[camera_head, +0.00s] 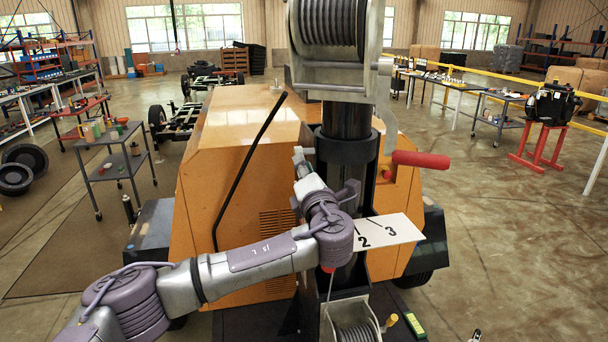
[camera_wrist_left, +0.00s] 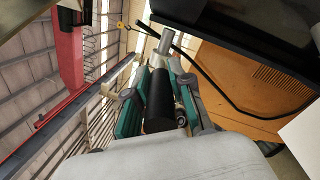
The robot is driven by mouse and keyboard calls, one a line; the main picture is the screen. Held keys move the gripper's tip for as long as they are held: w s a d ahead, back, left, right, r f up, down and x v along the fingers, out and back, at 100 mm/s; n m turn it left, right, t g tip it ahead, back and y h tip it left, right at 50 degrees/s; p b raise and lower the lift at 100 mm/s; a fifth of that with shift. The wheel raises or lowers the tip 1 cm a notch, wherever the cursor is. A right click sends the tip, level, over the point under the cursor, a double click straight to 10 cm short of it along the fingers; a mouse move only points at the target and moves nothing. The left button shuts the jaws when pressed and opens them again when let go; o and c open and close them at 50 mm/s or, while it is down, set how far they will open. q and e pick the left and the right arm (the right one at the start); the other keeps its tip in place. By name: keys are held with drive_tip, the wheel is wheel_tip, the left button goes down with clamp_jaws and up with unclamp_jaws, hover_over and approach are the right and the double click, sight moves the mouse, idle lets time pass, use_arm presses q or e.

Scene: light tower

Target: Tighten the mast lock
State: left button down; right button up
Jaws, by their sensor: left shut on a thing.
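The black mast (camera_head: 346,185) stands upright in front of the orange machine body. A white plate (camera_head: 388,232) marked 2 and 3 juts from its right side. My left wrist is against the front of the mast and hides much of the gripper in the head view. In the left wrist view my left gripper (camera_wrist_left: 160,112) has its teal fingers shut on a black cylindrical grip (camera_wrist_left: 158,95). A grey metal rod (camera_wrist_left: 165,42) runs on from the grip's far end. The lock's seat on the mast is hidden. My right gripper is not in view.
A red handle (camera_head: 420,159) sticks out right of the mast. A cable winch (camera_head: 330,25) is above and another winch (camera_head: 352,326) below. A grey cart (camera_head: 115,165) stands at left and a red stand (camera_head: 540,145) at right.

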use_arm(q)
drive_tip(key=shift+f+t+b, duration=0.8)
drive_tip(key=shift+f+b, duration=0.05)
drive_tip(key=shift+b, duration=0.35)
drive_tip(key=shift+w+r+t+y+b, duration=0.15)
drive_tip(key=shift+t+y+b, duration=0.2)
drive_tip(key=shift+b, duration=0.25)
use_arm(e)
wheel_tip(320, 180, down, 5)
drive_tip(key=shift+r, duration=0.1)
use_arm(q)
drive_tip(key=c, duration=1)
unclamp_jaws()
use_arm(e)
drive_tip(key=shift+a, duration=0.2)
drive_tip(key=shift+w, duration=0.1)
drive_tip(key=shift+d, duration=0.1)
